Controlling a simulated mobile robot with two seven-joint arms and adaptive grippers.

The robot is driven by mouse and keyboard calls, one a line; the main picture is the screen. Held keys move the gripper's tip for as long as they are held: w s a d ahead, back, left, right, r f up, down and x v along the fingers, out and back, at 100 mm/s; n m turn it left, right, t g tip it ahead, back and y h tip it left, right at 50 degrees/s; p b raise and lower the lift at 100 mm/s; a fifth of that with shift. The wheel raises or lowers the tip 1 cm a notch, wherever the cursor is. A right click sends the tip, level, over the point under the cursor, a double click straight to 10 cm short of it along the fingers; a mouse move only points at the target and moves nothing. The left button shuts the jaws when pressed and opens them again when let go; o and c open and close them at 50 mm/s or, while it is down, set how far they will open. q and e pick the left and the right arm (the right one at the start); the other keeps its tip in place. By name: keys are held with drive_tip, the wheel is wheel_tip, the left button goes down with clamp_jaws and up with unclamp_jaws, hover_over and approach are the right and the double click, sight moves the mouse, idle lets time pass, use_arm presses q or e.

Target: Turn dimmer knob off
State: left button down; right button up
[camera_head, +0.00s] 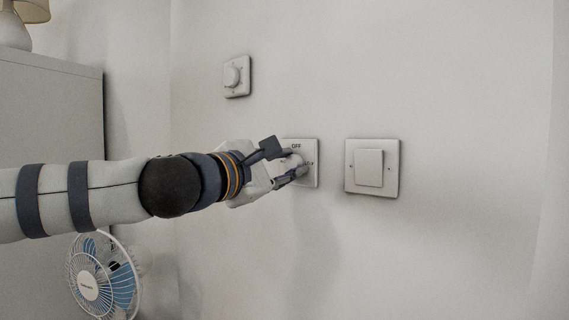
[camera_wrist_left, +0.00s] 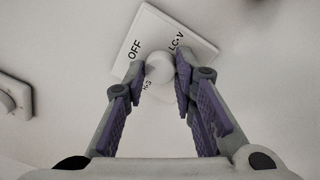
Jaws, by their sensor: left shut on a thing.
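A square white dimmer plate (camera_head: 311,176) is on the wall, with OFF printed at its top edge. Its round white knob (camera_head: 291,162) is partly hidden by my left gripper (camera_head: 284,164), which comes in from the left and is shut on it. In the left wrist view the knob (camera_wrist_left: 160,68) sits between the fingertips of my left gripper (camera_wrist_left: 161,72). The plate (camera_wrist_left: 190,32) looks tilted there, with OFF to the upper left of the knob and another label to the upper right. I cannot tell where the knob points. My right gripper is not in view.
A rocker switch (camera_head: 370,168) is to the right of the dimmer. Another knob plate (camera_head: 237,77) is above left. A cabinet (camera_head: 60,110) with a lamp (camera_head: 15,25) and a blue-white fan (camera_head: 103,277) are at left. Wall space right is clear.

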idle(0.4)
use_arm(q)
drive_tip(key=c, duration=1.3)
unclamp_jaws()
drive_tip(key=v, duration=1.2)
